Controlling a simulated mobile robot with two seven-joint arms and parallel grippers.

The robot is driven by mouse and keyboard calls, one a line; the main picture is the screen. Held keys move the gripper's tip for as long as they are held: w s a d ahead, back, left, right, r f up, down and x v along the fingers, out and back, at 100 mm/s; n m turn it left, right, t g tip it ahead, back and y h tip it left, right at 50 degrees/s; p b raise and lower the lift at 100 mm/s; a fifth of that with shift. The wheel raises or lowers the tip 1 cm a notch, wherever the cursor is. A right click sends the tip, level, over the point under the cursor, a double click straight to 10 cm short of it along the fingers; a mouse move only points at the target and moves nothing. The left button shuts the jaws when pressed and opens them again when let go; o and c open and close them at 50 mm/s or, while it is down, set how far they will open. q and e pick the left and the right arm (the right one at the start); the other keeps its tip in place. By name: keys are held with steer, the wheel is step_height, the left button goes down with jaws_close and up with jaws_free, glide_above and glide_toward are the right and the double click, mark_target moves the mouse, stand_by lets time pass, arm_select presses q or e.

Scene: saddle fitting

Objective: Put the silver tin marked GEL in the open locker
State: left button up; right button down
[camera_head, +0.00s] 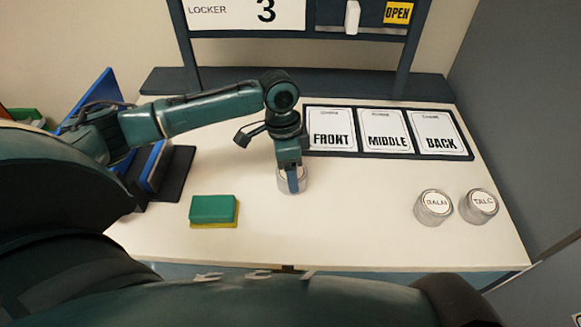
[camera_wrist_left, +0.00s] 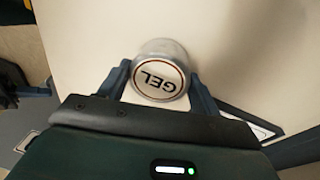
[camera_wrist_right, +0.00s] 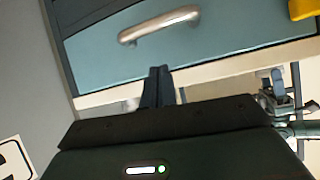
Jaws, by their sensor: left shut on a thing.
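The silver tin marked GEL (camera_wrist_left: 160,78) stands between the fingers of my left gripper (camera_wrist_left: 160,92), which is shut on it. In the head view the tin (camera_head: 292,186) is near the middle of the white table, mostly covered by the gripper (camera_head: 292,178). It looks upright and seems to rest on the table. A LOCKER 3 sign (camera_head: 240,13) is at the top, with a yellow OPEN tag (camera_head: 397,13) to its right; the locker's inside is out of view. My right gripper (camera_wrist_right: 157,88) is shut and empty, facing a blue drawer front.
Silver tins marked BALM (camera_head: 434,208) and TALC (camera_head: 478,206) stand at the right. A board with FRONT, MIDDLE and BACK cards (camera_head: 387,132) lies behind. A green block (camera_head: 213,209) is on the front left. The drawer has a metal handle (camera_wrist_right: 160,25).

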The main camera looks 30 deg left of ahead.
arm_select(q)
steer(key=shift+f, duration=0.1)
steer(key=o, duration=1.1)
